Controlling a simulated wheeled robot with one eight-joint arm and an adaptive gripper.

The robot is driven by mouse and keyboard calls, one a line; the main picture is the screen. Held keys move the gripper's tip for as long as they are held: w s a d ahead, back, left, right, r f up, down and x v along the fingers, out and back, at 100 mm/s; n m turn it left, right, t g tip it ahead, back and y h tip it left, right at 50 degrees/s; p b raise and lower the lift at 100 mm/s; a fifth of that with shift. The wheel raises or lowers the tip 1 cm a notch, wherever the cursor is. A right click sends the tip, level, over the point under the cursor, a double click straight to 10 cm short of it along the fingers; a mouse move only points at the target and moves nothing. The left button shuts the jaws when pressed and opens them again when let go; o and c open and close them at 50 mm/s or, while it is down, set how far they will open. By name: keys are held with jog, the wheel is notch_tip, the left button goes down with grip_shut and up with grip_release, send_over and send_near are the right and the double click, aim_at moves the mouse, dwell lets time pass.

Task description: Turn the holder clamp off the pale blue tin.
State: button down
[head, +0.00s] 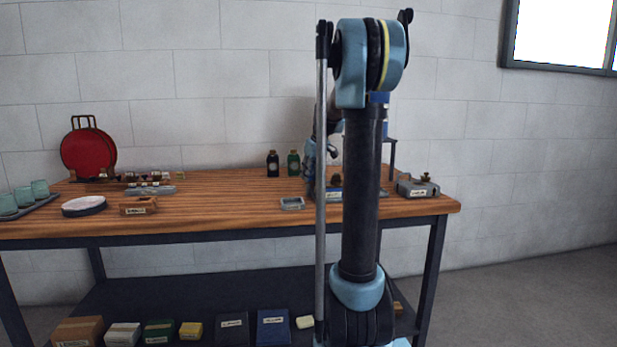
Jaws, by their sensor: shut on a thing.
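My arm stands across the right part of the workbench and hides much of what lies behind it. Light blue wrist parts of mine show just left of the upright link, above the bench. My gripper's fingers are hidden behind the arm, so what they hold does not show. A blue-based fixture (334,193) with a pale label is partly visible behind the arm. I cannot tell whether it is the clamp's holder. A small pale grey-green tin-like box (292,203) lies on the bench left of the arm. I cannot make out the clamp or identify the pale blue tin.
The wooden bench (235,200) is clear in its middle. Two dark bottles (272,164) (293,163) stand at the back. A grey block with a knob (417,188) sits at the right end. A red round object (88,152) stands left. Several boxes line the lower shelf (180,293).

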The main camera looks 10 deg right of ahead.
jog(key=m+h, duration=0.1)
jog(key=m, duration=0.1)
jog(key=m+h, duration=0.1)
jog(key=m, duration=0.4)
jog(key=shift+a+t+h, duration=0.25)
jog(key=shift+t+h, duration=0.15)
jog(key=m+h, duration=0.1)
jog(key=m, duration=0.2)
jog(key=shift+w+a+m, duration=0.1)
jog(key=shift+m, duration=0.3)
jog(key=shift+m+g+h, duration=0.6)
jog(key=shift+m+h, duration=0.2)
jog(key=shift+m, duration=1.1)
jog(key=c, duration=1.4)
grip_release()
jog(key=shift+o, duration=0.2)
jog(key=v, duration=1.2)
jog(key=shift+w, duration=0.2)
